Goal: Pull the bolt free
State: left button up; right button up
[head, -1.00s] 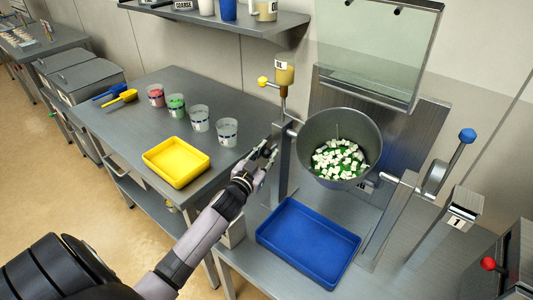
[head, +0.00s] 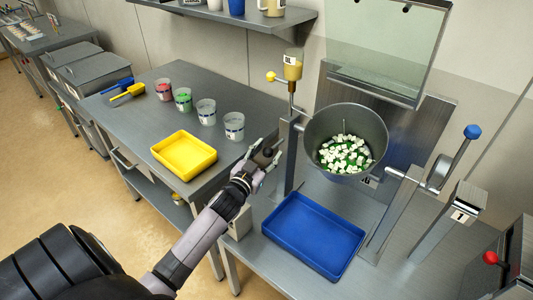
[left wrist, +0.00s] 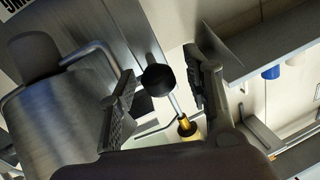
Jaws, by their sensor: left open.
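The bolt appears as a dark round knob (head: 268,152) beside the left post of the drum stand. The same knob (left wrist: 157,80) shows in the left wrist view, in the gap between my fingers. My left gripper (head: 263,160) is open, with its fingers spread around the knob's place. I see no finger clearly touching the knob. The bolt's shaft and its seat in the post are hard to make out. The drum (head: 346,120) holds white and green pieces and hangs between two posts. My right gripper is not in view.
A blue tray (head: 300,262) lies below the drum. A yellow tray (head: 184,169) and several cups stand on the left table. A clear hood (head: 383,45) hangs above.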

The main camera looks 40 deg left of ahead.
pick_arm(q)
jog(key=shift+d, duration=0.1)
jog(key=shift+s, duration=0.25)
jog(key=s+d, duration=0.1)
jog(key=s, duration=1)
jog(key=shift+s+d, duration=0.15)
jog(key=shift+s, duration=0.1)
